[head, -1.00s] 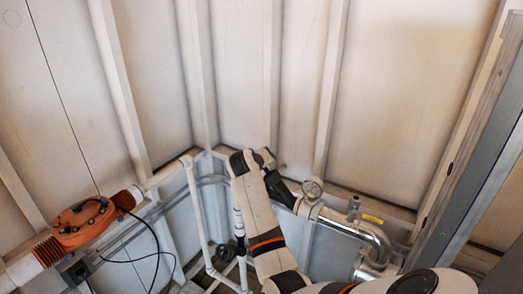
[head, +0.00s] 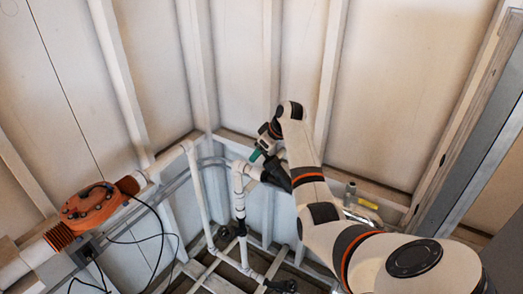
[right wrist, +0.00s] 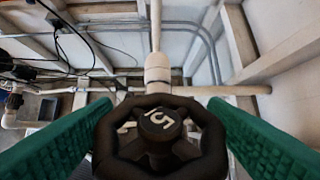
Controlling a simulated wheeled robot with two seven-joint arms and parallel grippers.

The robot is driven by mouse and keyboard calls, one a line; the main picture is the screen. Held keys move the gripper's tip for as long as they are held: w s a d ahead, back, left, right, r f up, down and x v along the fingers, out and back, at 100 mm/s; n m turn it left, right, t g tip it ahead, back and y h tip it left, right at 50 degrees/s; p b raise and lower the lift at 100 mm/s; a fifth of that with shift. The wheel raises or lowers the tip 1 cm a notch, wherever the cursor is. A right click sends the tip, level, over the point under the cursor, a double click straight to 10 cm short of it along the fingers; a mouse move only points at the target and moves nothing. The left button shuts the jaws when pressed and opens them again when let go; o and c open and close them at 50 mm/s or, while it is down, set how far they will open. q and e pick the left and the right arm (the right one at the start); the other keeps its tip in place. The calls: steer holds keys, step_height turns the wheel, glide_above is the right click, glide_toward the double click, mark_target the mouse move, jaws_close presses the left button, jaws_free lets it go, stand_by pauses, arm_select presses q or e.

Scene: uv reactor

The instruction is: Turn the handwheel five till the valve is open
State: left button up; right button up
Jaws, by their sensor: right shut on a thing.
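The black handwheel five (right wrist: 160,138) is in the lower middle of the right wrist view, with a white "5" on its hub. It sits at the end of a white pipe (right wrist: 157,72). My right gripper's green fingers stand on both sides of the wheel and are shut on its rim. In the head view, my right gripper (head: 256,155) is near the top of the white piping, its green finger pointing down-left. The wheel cannot be made out clearly there. The valve's inside is hidden. My left gripper is in neither view.
An orange unit (head: 92,205) with black cables sits on the pipe at the left. Another black handwheel (head: 283,286) is low in the head view. White pipes (head: 195,195) stand close to my gripper. A grey frame post (head: 465,150) is at the right.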

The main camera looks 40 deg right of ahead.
steer(key=shift+d+f+n+g+y+b, duration=0.15)
steer(key=shift+n+g+y+b, duration=0.25)
steer(key=shift+y, duration=0.5)
steer(key=n+y+b, duration=0.1)
steer(key=y+b, duration=0.1)
steer(key=b, duration=0.1)
steer(key=shift+f+n+g+b, duration=0.1)
steer(key=shift+n+g+b, duration=0.2)
steer(key=shift+g+b, duration=0.1)
steer(key=shift+n+g+y+b, duration=0.5)
steer(key=shift+y+b, duration=0.5)
steer(key=shift+b, duration=0.7)
steer(key=o, duration=0.6)
steer(key=shift+r, duration=0.25)
